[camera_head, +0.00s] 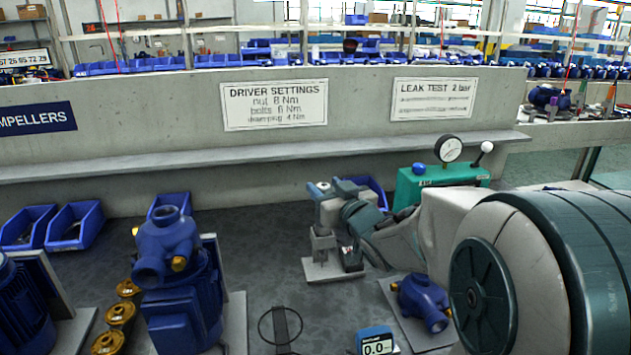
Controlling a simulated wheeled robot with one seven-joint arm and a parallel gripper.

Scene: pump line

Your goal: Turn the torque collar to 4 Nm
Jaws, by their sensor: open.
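A grey stand (322,243) on a light base plate stands on the bench at the centre. My gripper (331,191) is at the top of this stand, reaching in from the right. Its jaws look open, around or beside the upper part of what the stand holds; I cannot tell which. The torque collar cannot be made out, and its scale cannot be read; the gripper and wrist crowd that spot. A small dark box with a red mark (351,259) sits at the stand's right foot. The driver settings sign (274,105) on the wall lists 8, 6 and 4 Nm.
A blue pump (168,250) stands left, beside brass-coloured parts (121,316). A blue pump housing (423,301) lies on a plate at right. A display reading 0.0 (376,345) is at the front. A teal leak tester (440,178) with gauge stands behind my arm. Blue bins line the back left.

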